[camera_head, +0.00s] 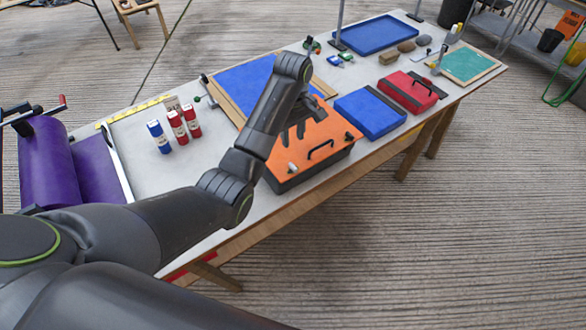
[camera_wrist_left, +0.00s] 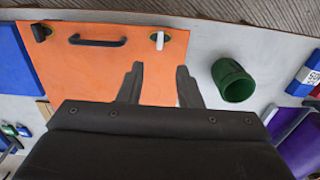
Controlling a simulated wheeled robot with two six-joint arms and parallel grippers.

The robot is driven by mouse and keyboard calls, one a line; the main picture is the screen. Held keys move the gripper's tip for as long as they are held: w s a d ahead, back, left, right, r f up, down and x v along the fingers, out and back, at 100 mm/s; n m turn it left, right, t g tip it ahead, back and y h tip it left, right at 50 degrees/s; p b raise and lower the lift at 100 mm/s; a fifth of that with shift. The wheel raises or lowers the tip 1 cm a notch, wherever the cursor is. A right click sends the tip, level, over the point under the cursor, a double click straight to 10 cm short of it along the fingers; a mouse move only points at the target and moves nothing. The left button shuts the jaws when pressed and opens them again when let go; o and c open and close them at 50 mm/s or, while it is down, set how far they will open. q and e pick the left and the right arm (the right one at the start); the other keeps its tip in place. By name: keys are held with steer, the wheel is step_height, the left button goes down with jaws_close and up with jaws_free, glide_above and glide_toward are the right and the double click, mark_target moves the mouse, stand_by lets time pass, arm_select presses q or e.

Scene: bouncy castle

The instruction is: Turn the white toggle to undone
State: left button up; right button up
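The orange case (camera_head: 325,132) has a dark base and stands at the front edge of the table. Its black handle (camera_head: 321,150) sits between a white toggle (camera_head: 291,168) and a black toggle (camera_head: 348,136). In the left wrist view the white toggle (camera_wrist_left: 158,40) stands upright in the picture on a small yellowish plate, right of the handle (camera_wrist_left: 97,41). My left gripper (camera_wrist_left: 158,68) is open and empty above the orange lid, its fingertips pointing toward the white toggle but apart from it. My right gripper is in neither view.
A green cup (camera_wrist_left: 232,80) stands beside the case. Blue and red canisters (camera_head: 177,128) stand left on the table. A blue case (camera_head: 370,113) and a red case (camera_head: 408,92) lie right of the orange one. A purple roll (camera_head: 47,165) is at the far left.

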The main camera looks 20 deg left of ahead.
mark_target(293, 165)
arm_select(q)
step_height(293, 165, down, 10)
steer(key=shift+f+p, duration=0.1)
steer(key=shift+p, duration=1)
steer(key=shift+f, duration=0.75)
jaws_close()
